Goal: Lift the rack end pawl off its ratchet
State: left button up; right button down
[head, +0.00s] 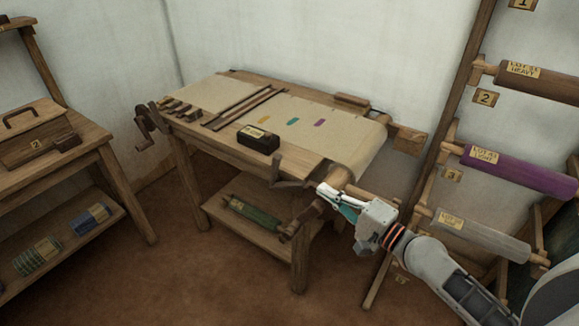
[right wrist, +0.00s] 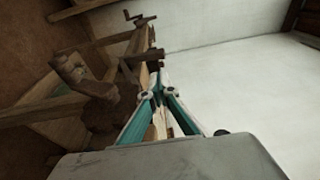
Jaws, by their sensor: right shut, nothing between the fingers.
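The wooden loom (head: 215,138) stands in the middle of the head view. At its near right corner is a cloth roller (head: 336,178) with dark rusty metal parts (head: 290,184) beside it. My right gripper (head: 324,189) is shut and empty at this corner, by the roller end. In the right wrist view its fingers (right wrist: 158,93) meet at the tips, beside the loom's side beam. A rusty, toothed-looking part (right wrist: 85,76) lies left of the fingers. I cannot tell pawl from ratchet for certain, nor whether the fingers touch either. My left gripper is out of view.
A dark labelled box (head: 258,139) sits on the loom top. A green roll (head: 250,213) lies on the lower shelf. A rack of labelled rolls (head: 520,172) stands close on the right. A side table (head: 85,140) is at the left, with open floor (head: 165,265) between.

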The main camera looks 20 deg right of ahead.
jog(key=p, duration=0.3)
send_near(280, 161)
jog(key=x, duration=0.5)
jog(key=shift+x, duration=0.95)
jog(key=shift+f, duration=0.1)
jog(key=shift+w, duration=0.1)
